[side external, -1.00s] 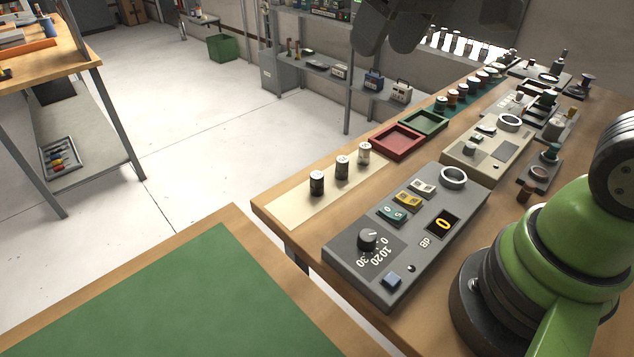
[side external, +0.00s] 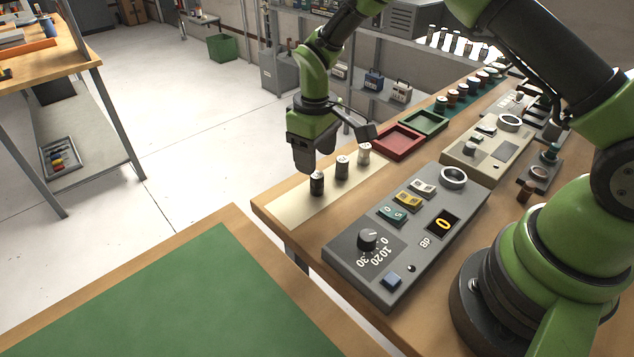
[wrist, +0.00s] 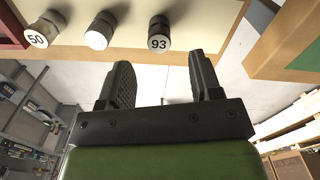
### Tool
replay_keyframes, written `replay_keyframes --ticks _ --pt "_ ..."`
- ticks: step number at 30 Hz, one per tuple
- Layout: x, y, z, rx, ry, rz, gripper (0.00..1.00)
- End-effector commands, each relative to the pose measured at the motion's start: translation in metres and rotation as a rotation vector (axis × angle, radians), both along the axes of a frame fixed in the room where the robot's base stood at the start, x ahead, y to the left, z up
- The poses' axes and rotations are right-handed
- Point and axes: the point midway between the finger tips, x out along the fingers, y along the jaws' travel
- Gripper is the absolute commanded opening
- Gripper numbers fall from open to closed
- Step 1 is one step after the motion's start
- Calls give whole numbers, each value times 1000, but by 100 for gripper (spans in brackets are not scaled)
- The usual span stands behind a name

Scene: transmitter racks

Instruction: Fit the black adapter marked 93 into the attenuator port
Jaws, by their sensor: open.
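My gripper (side external: 312,168) is open and empty, close above and behind this adapter. In the wrist view the fingers (wrist: 157,85) are spread, with the adapter beyond their tips and not between them. The attenuator (side external: 408,232) is the grey box to the right. Its port (side external: 453,177) is a ring at its far end, and it looks empty.
Two other adapters stand on the mat (side external: 290,208): a dark grey one (side external: 342,167) and a lighter one marked 50 (wrist: 37,38). A red tray (side external: 398,142), a green tray (side external: 425,122) and a beige unit (side external: 488,150) lie beyond.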

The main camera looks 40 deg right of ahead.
Motion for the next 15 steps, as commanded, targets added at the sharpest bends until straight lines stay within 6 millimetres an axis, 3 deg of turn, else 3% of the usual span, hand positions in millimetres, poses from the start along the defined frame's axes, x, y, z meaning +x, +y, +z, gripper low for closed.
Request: replay_keyframes --ticks 15 --pt "-4 -2 -56 1 0 -2 58"
